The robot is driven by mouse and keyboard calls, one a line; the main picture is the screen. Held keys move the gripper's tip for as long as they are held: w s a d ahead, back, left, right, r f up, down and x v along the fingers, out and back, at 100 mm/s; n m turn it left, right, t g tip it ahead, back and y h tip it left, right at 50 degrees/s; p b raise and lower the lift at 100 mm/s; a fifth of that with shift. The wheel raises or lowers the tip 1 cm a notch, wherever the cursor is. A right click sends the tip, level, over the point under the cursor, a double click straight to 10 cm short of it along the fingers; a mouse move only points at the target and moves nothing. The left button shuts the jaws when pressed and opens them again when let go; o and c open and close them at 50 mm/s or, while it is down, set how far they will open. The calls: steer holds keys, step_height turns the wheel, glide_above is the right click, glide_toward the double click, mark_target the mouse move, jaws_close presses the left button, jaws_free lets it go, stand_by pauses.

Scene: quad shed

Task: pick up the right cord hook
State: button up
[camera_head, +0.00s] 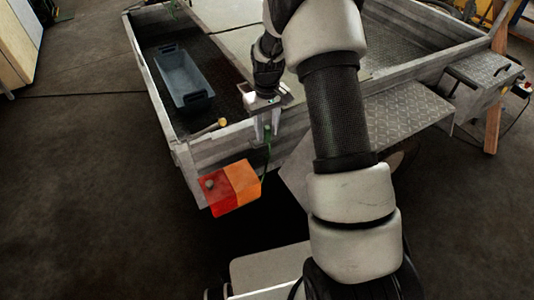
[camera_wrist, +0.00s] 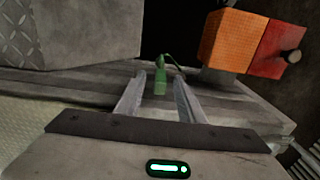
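A green piece, seemingly the cord hook, is at the trailer's side wall below my gripper in the head view (camera_head: 268,131). In the wrist view the green hook (camera_wrist: 160,82) shows between the two finger tips, with a thin dark green cord curling from its far end. My gripper (camera_wrist: 160,84) points down at the wall, with its fingers apart on either side of the hook. I see no clear contact between fingers and hook. In the head view my gripper (camera_head: 266,133) is small, and my arm covers much of the trailer behind it.
A red and orange lamp (camera_head: 231,188) is on the trailer's near corner. A small yellow-ended item (camera_head: 222,123) lies at the wall left of my gripper. A blue-grey crate (camera_head: 184,75) sits in the trailer bed. A metal plate (camera_head: 405,118) juts out at the right.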

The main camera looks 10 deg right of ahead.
jaws_close()
steer(key=shift+r, duration=0.1)
steer(key=shift+r, duration=0.1)
